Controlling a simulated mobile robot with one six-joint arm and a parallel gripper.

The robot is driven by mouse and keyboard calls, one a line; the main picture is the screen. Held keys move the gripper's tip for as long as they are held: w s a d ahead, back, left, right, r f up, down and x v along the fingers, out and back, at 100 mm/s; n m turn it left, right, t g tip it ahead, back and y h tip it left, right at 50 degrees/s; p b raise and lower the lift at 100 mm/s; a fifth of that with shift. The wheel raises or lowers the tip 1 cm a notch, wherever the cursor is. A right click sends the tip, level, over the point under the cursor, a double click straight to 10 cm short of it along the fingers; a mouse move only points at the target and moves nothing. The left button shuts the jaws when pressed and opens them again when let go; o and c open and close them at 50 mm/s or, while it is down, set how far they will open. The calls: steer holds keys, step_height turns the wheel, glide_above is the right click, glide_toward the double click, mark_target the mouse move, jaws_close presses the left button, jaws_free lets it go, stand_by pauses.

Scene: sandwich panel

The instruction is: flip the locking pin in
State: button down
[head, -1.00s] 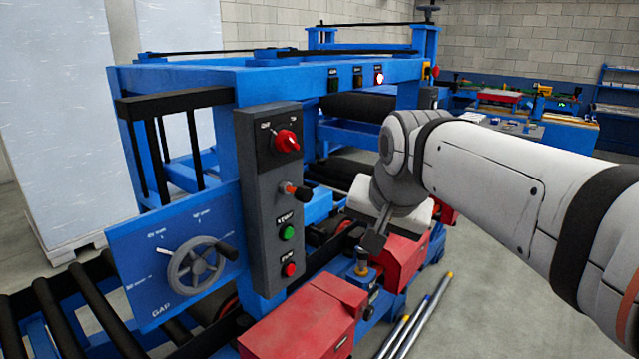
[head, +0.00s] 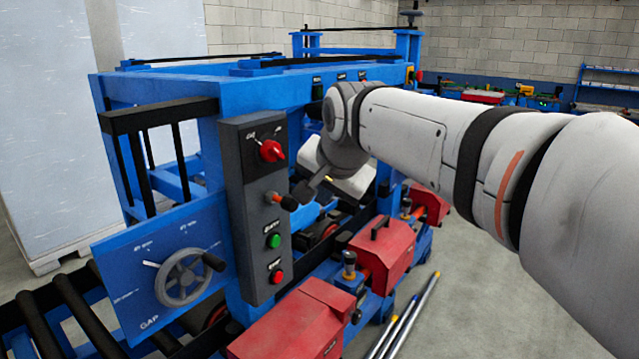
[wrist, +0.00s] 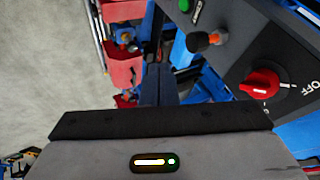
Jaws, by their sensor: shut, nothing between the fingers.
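The control panel (head: 250,225) on the blue machine carries a short orange pin (head: 273,198) with a black knob (head: 289,203), between the red rotary switch and the green button. The knob points out from the panel, toward the right. My gripper (head: 300,197) is shut and empty, with its tips close to the knob in the head view. In the wrist view, the shut fingers (wrist: 160,75) lie left of and below the black knob (wrist: 197,42), with the orange part (wrist: 214,38) just beside it. I cannot tell whether the tips touch the knob.
The red rotary switch (head: 271,151) is above the pin. The green button (head: 273,241) and red button (head: 277,277) are below. The handwheel (head: 183,277) is left of the panel. Red boxes (head: 383,250) and a brass-topped fitting (head: 348,262) line the machine's right side.

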mark_target(289, 203)
steer(key=w+a+f+p, duration=0.2)
steer(key=w+a+f, duration=0.2)
steer(key=w, duration=0.1)
steer(key=shift+w, duration=0.25)
steer(key=shift+f, duration=0.1)
